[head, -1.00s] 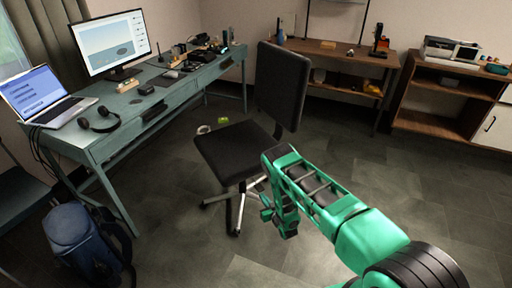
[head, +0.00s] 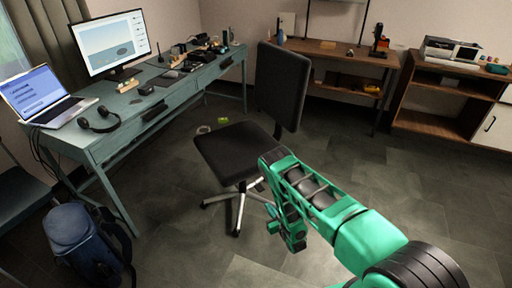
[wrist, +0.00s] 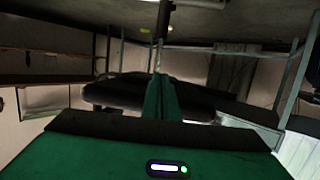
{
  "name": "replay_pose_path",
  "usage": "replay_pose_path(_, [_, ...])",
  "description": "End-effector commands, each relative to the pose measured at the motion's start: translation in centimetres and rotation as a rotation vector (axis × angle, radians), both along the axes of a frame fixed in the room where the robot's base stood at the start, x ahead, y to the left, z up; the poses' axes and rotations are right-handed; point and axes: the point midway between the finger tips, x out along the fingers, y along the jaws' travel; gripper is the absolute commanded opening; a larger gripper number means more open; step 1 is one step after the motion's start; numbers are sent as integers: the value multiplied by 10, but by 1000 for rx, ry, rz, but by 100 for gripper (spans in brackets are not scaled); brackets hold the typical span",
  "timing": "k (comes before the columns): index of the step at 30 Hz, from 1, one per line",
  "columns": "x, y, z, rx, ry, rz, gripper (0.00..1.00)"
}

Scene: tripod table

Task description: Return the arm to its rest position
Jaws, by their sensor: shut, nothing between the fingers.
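My green arm reaches in from the lower right of the head view. It is bent at the elbow, with its end folded down in front of the office chair. My gripper (head: 272,222) hangs low there over the floor, small and partly hidden by the arm. In the wrist view my gripper (wrist: 162,80) shows its green fingers together, with nothing between them. The wrist picture appears upside down, with the floor at its top.
A black office chair (head: 237,152) stands close behind my arm. A teal desk (head: 115,138) with a monitor and laptop is at left, a blue backpack (head: 80,240) below it. Wooden shelves (head: 435,125) stand at the back right. The floor at right is clear.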

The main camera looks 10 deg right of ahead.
Motion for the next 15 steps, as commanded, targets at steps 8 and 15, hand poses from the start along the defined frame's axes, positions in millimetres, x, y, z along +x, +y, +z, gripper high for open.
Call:
replay_pose_path(8, [-7,-1,0,0,-1,0,0])
replay_pose_path(15, [-4,-2,3,-2,2,-2,0])
